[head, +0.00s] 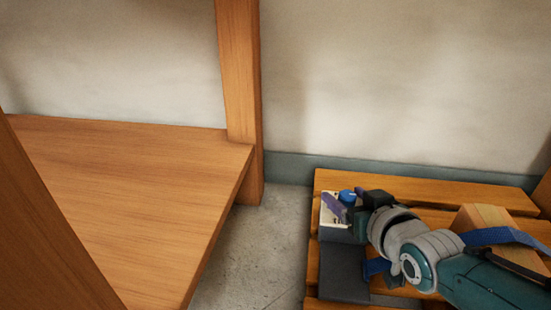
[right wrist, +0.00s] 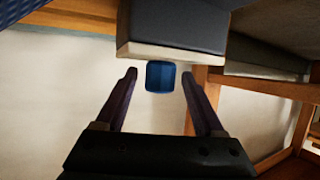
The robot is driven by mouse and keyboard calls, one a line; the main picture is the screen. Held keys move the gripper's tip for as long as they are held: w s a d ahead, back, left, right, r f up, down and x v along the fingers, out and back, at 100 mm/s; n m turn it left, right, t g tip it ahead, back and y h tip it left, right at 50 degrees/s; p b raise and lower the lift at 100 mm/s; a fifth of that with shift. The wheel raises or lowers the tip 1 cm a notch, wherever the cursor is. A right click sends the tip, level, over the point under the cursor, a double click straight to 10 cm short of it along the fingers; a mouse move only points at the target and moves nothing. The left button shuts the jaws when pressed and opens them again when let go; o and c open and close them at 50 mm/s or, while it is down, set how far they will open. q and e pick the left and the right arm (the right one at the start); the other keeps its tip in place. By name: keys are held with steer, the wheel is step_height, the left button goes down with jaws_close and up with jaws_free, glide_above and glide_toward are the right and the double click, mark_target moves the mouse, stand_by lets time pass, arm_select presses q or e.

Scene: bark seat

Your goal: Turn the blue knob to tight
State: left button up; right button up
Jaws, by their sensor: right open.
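The blue knob (head: 347,197) sits on a white plate (head: 329,216) with dark marks too small to read. The plate is on the end of a dark grey block (head: 343,271) lying on a slatted wooden seat. My right gripper (head: 345,207) is open at the knob and partly hides the plate. In the right wrist view the knob (right wrist: 160,75) lies between the fingertips of my right gripper (right wrist: 159,73), with a gap visible on each side. I cannot tell how far the knob is turned. My left gripper is not in view.
The slatted wooden seat (head: 425,188) stands against a pale wall. A wooden block (head: 480,217) and a blue strap (head: 500,236) are near my right arm. A wide wooden shelf (head: 130,170) with a post (head: 239,80) is at left. Bare floor (head: 255,250) lies between.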

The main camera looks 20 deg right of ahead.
steer(key=shift+w, duration=0.1)
steer(key=shift+c, duration=0.3)
jaws_close()
stand_by(0.4)
